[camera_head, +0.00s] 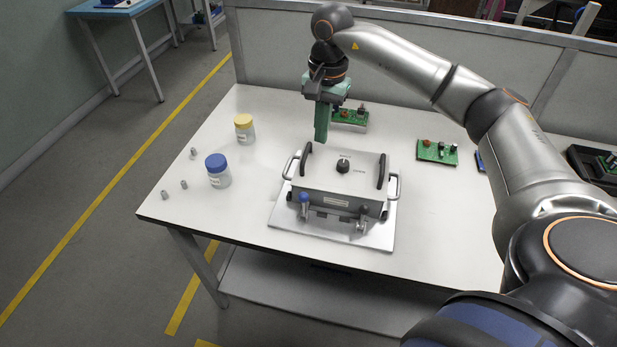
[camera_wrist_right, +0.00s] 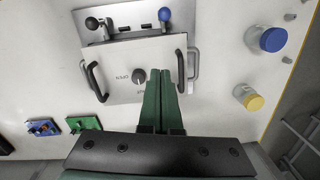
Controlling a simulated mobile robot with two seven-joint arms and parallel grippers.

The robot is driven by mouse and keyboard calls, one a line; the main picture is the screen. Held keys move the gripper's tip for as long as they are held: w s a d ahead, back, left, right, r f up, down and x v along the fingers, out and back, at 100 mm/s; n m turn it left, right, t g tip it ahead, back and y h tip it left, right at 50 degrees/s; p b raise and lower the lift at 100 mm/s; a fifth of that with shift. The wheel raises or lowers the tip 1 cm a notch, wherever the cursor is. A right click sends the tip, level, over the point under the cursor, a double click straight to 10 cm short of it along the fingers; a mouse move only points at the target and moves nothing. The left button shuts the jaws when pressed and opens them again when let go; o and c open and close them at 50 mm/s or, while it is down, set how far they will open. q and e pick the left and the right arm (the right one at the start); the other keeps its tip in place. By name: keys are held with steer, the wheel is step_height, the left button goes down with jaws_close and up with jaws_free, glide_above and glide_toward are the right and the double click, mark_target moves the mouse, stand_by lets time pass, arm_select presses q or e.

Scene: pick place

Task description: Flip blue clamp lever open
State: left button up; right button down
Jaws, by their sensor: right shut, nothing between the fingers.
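The blue-tipped clamp lever (camera_head: 304,199) stands at the front left of a grey metal box (camera_head: 330,180) with a black knob on its lid. The blue knob also shows at the top of the right wrist view (camera_wrist_right: 165,14). A second lever with a dark knob (camera_wrist_right: 92,23) is on the same side of the box. My right gripper (camera_head: 320,141) has green fingers, shut and empty, above the back left of the box and apart from the blue lever. The fingers also show in the right wrist view (camera_wrist_right: 160,72). My left gripper is not in view.
The box sits on a metal base plate (camera_head: 287,222) on the white table. A blue-lidded jar (camera_head: 218,171) and a yellow-lidded jar (camera_head: 244,129) stand to the left. Green circuit boards (camera_head: 437,152) lie right and behind. The table's front left is mostly clear.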

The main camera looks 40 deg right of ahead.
mark_target(305, 202)
steer(key=f, duration=0.6)
steer(key=f+p, duration=0.1)
steer(key=f, duration=0.3)
steer(key=shift+a, duration=0.4)
arm_select(q)
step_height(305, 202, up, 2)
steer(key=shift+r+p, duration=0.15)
steer(key=shift+p, duration=0.55)
arm_select(e)
steer(key=a, duration=0.1)
steer(key=s+a, duration=0.1)
steer(key=s+a+f, duration=0.1)
steer(key=shift+a, duration=0.25)
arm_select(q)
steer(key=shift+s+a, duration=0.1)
arm_select(e)
steer(key=shift+w, duration=0.1)
steer(key=shift+s+a+r+b, duration=0.15)
steer(key=shift+s+b, duration=0.05)
steer(key=shift+b, duration=0.15)
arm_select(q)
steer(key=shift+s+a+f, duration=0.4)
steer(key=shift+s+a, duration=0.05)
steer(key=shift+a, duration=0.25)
arm_select(e)
steer(key=shift+t, duration=0.3)
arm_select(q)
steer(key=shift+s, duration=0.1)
